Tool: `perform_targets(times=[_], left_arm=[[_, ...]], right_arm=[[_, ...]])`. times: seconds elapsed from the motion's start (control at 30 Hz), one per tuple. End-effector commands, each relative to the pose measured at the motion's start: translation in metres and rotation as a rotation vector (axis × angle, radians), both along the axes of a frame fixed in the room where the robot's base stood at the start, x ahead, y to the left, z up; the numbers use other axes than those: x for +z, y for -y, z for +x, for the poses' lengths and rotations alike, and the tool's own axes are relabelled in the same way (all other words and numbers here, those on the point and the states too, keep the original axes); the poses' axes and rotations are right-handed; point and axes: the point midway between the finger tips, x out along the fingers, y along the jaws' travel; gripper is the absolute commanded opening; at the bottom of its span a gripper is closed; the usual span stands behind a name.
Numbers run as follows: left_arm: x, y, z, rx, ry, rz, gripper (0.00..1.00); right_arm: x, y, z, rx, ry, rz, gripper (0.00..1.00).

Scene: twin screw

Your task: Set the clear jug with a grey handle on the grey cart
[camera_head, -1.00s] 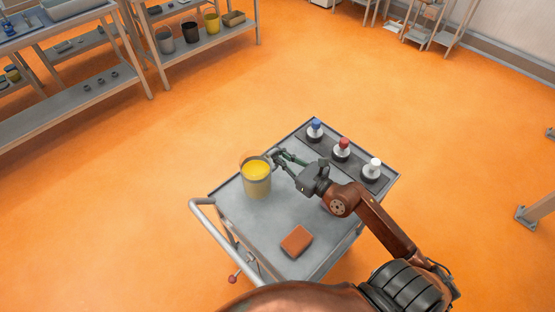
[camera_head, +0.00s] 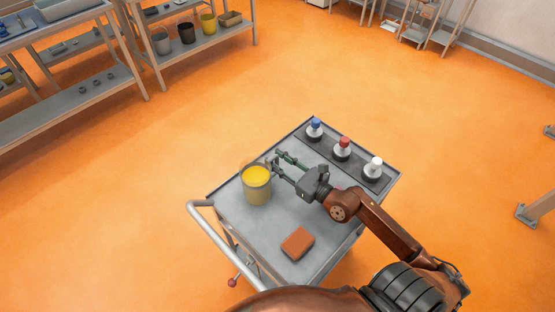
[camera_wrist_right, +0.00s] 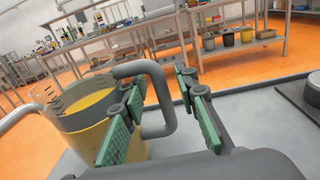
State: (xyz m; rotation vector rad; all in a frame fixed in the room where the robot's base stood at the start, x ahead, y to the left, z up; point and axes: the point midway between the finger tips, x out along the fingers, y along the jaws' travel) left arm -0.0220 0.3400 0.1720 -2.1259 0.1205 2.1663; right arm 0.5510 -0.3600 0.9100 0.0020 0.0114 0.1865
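The clear jug with a grey handle (camera_head: 257,188) stands upright on the grey cart (camera_head: 275,222), toward its left side. It holds yellow contents and also shows in the right wrist view (camera_wrist_right: 75,125). My right gripper (camera_head: 277,161) is open beside the jug, low over the cart top. In the right wrist view, its green-padded fingers (camera_wrist_right: 160,100) are spread, with the grey handle (camera_wrist_right: 160,85) between them and a gap visible toward the right finger. My left gripper is not in view.
An orange-brown block (camera_head: 298,243) lies on the cart's near part. Bottles with blue (camera_head: 315,130), red (camera_head: 342,149) and white (camera_head: 373,169) tops stand in a dark strip along the far right side. Shelving with containers (camera_head: 208,22) is at the back left. Open orange floor surrounds the cart.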

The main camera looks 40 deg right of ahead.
Motion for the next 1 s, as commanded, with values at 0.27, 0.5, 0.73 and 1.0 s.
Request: perform_targets(times=[0.27,0.5,0.73,1.0], left_arm=[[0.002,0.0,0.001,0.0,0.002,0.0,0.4],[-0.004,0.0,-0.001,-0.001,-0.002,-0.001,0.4],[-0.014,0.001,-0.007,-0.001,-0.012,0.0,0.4],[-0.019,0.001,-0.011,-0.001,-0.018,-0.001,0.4]], right_arm=[[0.002,0.001,-0.005,0.0,-0.002,-0.001,0.28],[-0.001,0.008,-0.043,0.002,-0.007,-0.003,0.28],[-0.002,0.015,-0.078,0.002,-0.009,-0.006,0.28],[0.002,0.02,-0.106,-0.001,-0.005,-0.004,0.28]])
